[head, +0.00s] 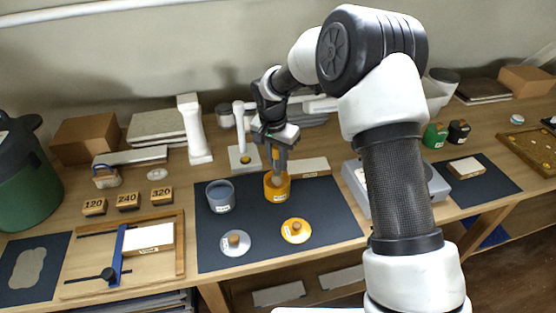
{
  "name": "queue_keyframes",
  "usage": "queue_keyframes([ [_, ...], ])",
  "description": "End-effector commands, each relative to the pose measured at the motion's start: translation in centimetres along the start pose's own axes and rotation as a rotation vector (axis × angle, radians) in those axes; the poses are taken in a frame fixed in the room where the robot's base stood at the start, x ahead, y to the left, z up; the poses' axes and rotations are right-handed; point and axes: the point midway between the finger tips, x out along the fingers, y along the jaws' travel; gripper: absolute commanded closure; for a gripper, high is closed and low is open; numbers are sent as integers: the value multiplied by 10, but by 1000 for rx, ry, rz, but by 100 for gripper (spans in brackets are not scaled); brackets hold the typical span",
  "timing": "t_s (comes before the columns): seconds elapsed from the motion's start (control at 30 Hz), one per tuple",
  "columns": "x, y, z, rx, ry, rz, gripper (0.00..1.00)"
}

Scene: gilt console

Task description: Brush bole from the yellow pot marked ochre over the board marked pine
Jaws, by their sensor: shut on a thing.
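A yellow pot (277,194) stands open on the dark mat, its front label too small to read. My gripper (276,150) points down right above it. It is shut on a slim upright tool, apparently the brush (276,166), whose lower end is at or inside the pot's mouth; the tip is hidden. Pale boards lie at several places: one in the blue-barred clamp frame (150,238), one behind the mat (310,168), one on the right mat (465,168). Their markings are not legible, so I cannot tell which is pine.
A grey-blue pot (220,197) stands left of the yellow one. A grey lid (236,243) and a yellow lid (296,231) lie in front. A white pillar (194,130) and a post on a base (240,135) rise behind. Blocks marked 120, 240 and 320 (128,201) stand left.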

Motion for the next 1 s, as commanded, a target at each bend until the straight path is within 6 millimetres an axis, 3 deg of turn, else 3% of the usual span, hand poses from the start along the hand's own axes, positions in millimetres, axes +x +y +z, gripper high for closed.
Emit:
queue_keyframes([
  [1.0,10,0,2,0,0,0,100],
])
